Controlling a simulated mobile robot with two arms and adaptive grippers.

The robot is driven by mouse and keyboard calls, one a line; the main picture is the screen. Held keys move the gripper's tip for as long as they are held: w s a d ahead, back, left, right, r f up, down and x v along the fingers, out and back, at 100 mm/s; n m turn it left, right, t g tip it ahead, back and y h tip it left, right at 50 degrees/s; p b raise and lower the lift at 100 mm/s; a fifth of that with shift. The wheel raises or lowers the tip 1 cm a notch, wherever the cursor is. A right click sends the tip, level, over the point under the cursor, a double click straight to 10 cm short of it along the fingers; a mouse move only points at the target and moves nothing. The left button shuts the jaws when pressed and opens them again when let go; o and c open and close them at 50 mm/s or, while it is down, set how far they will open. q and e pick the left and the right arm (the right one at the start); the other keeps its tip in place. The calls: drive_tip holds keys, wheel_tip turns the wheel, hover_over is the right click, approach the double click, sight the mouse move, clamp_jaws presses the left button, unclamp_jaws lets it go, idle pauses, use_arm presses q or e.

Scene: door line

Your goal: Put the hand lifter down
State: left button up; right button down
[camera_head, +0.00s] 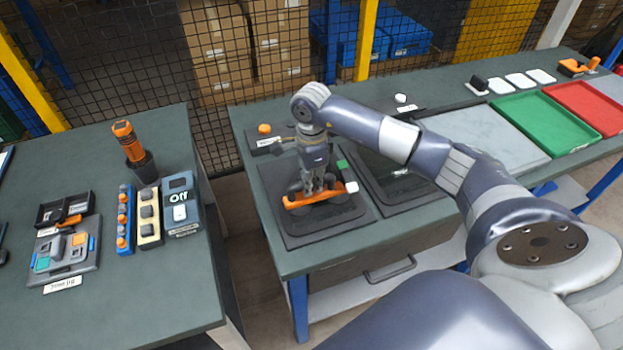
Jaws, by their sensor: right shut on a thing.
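The hand lifter (302,201) is an orange bar with dark suction pads and a white end on the right. It is on or just above a dark square mat (303,234) at the left part of the right-hand table; I cannot tell if it touches. My right gripper (319,188) reaches down from above and is shut on the lifter's bar. Its fingers hide the middle of the bar. My left gripper is not in view.
Beside the mat lies a second dark framed panel (375,186). A green tray (545,124) and a red tray (588,107) lie further right. The left table (100,145) holds an orange tool (127,139) and small fixtures. A gap separates the tables.

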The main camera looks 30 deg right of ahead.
drive_tip(key=c, duration=1.5)
unclamp_jaws()
drive_tip(key=shift+c, duration=0.2)
wheel_tip(320, 180, up, 11)
drive_tip(key=b, duration=0.3)
drive_tip(key=shift+r+b, duration=0.3)
drive_tip(key=shift+r, duration=0.3)
drive_tip(key=shift+s+f, duration=0.1)
